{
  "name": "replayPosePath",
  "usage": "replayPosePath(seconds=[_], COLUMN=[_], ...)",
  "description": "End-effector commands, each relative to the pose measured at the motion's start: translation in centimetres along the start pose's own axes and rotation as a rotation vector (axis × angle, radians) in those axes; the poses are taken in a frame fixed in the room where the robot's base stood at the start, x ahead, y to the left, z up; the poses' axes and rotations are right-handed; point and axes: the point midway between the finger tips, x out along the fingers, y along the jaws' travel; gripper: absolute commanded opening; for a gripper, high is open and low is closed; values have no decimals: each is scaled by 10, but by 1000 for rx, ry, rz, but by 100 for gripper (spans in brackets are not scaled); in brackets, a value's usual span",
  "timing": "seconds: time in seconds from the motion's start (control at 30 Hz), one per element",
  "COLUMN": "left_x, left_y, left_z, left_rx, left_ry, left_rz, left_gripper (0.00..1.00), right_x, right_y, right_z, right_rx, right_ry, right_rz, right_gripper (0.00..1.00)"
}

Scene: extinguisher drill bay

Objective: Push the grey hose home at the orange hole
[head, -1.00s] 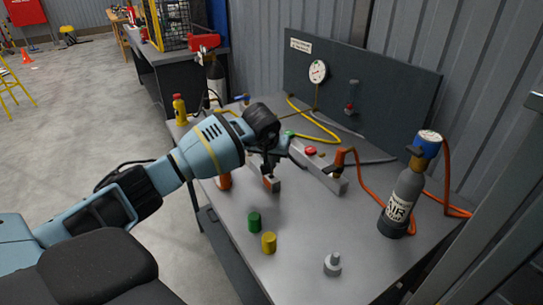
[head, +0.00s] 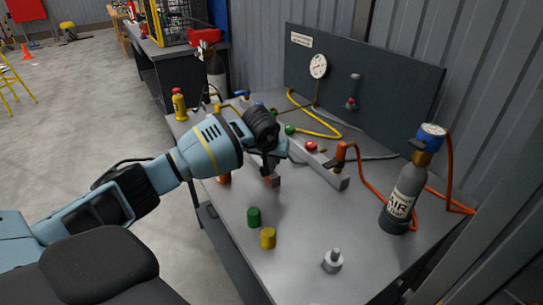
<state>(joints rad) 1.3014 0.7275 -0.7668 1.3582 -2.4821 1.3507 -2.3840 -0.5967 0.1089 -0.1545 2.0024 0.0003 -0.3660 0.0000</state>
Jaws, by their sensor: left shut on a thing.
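My left gripper (head: 270,168) reaches in from the left over the bench. It is shut, but its fingers are small and dark, and what they hold is largely hidden. A grey hose (head: 378,157) lies on the bench behind the long grey manifold bar (head: 325,170); its near part is hidden behind the bar and my wrist. A small grey block with an orange-red mark (head: 273,181) shows just under my fingertips. I cannot make out an orange hole there or whether the hose touches it. My right gripper is not in view.
An air cylinder (head: 402,196) with an orange hose (head: 370,190) stands at the right. A green cap (head: 254,217), a yellow cap (head: 268,238) and a grey fitting (head: 332,261) stand on the front bench. A yellow hose (head: 318,130) lies behind. Bench between caps and bar is clear.

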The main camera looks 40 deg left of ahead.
Motion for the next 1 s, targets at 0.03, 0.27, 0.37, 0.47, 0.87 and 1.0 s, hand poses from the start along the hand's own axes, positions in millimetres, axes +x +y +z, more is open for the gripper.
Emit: replayPosePath(seconds=[0.03, 0.27, 0.37, 0.47, 0.87, 1.0], left_x=[0, -1, -1, -1, 0, 1], left_y=[0, 0, 0, 0, 0, 0], left_z=[-1, -1, -1, -1, 0, 0], left_rx=[0, 0, 0, 0, 0, 0], left_ry=[2, 2, 2, 2, 1, 0], left_rz=[1, 1, 1, 1, 1, 0], left_gripper=[1, 1, 1, 1, 1, 1], right_x=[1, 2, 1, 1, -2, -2], right_y=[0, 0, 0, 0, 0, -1], right_z=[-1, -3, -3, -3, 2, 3], right_rx=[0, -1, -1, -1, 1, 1], right_ry=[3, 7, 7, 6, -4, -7], right_rz=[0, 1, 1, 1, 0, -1], right_gripper=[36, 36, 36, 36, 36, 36])
